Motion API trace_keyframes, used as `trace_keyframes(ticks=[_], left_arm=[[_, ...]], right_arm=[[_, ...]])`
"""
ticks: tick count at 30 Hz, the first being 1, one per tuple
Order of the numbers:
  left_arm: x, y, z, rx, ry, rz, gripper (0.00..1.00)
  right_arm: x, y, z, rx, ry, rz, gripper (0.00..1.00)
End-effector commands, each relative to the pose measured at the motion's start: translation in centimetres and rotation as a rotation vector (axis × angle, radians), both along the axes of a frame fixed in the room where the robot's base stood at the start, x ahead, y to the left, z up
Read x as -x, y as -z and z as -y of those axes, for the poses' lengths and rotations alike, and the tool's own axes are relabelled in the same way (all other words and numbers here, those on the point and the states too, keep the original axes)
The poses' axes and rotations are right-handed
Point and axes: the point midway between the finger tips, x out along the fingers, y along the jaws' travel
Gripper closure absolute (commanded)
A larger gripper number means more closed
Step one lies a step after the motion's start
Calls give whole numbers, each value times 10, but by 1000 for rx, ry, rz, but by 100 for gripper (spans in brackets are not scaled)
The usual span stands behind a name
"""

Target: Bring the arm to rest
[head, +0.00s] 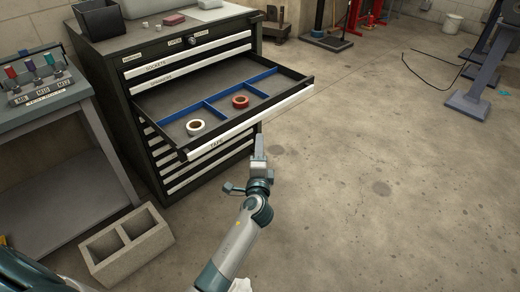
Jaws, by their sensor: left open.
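My left gripper (259,146) is at the middle of the head view, at the end of my arm rising from the bottom. It is open, with nothing seen between its fingers. It shows just in front of the pulled-out drawer (250,119) of the black tool cabinet (154,150), near its white front edge. I cannot tell whether it touches the drawer. My right gripper is not in view.
The drawer holds a white tape roll (195,127) and a red tape roll (240,102) between blue dividers. A workbench (60,104) stands at left. A concrete block (127,245) lies on the floor. Open floor (390,190) spreads to the right.

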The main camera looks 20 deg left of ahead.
Motion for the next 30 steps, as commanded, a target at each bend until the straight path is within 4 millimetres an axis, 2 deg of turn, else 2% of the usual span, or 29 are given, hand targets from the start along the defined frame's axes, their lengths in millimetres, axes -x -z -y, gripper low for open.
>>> trace_keyframes(ticks=[9, 11, 14, 17, 22, 26, 30], left_arm=[[1, 2, 1, 6, 2, -4, 59], [2, 8, 1, 18, 6, -13, 59], [7, 26, 5, 61, 21, -41, 59], [18, 58, 10, 139, 41, -92, 59], [56, 137, 24, 350, 67, -219, 59], [103, 204, 37, 546, 58, -331, 59], [165, 268, 50, 757, 12, -444, 59]], right_arm=[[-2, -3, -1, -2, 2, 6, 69], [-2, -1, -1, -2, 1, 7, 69], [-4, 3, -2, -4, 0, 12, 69], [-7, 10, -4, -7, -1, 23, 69], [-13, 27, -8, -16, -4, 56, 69], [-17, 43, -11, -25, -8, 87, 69], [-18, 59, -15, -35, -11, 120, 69]])
